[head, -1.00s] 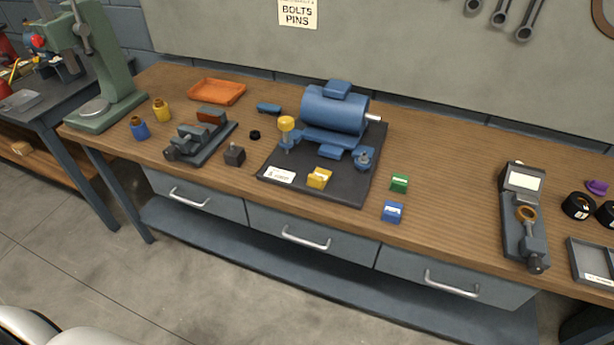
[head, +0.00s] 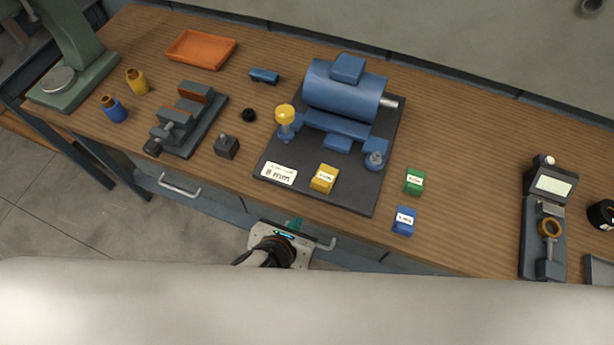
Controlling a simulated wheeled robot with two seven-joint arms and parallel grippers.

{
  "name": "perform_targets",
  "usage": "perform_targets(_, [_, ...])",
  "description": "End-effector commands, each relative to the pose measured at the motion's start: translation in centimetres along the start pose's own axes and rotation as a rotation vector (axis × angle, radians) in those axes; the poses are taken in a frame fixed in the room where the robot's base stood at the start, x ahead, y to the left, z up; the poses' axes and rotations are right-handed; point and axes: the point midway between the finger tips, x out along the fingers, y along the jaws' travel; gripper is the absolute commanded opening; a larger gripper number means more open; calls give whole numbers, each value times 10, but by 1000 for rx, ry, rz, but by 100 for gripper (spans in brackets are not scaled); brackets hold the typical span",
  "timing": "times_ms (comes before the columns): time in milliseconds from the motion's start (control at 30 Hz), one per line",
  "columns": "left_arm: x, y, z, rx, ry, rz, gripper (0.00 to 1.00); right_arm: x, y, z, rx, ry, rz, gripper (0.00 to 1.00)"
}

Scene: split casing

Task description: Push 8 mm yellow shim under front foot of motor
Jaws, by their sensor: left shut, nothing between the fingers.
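The blue motor (head: 345,90) sits on a dark base plate (head: 345,195) with a white label that reads 8 mm. The yellow shim (head: 324,178) lies on the plate in front of the motor, apart from its feet. A small blue block (head: 338,143), which may be the front foot, shows at the motor's near side. My left gripper (head: 295,224) is shut and empty, low in front of the bench edge, below the plate. My right gripper is not in view.
A green shim (head: 414,181) and a blue shim (head: 404,221) lie on the bench right of the plate. A yellow-topped gauge (head: 285,122) stands at the plate's left. A vise (head: 187,120) is further left. Bench between plate and the device (head: 546,220) is mostly clear.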

Motion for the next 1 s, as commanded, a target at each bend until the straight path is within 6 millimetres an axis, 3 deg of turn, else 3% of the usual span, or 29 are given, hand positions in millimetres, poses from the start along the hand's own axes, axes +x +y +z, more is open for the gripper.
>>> perform_targets(167, [20,0,-1,2,0,-1,0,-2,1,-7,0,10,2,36])
perform_targets(300, [49,0,-1,1,0,-1,0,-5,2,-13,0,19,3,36])
perform_targets(567, [102,1,-1,-2,-1,0,0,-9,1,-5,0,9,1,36])
perform_targets(700, [114,1,-20,-4,1,2,0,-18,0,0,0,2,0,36])
perform_targets(1000, [127,0,-28,0,0,2,0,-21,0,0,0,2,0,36])
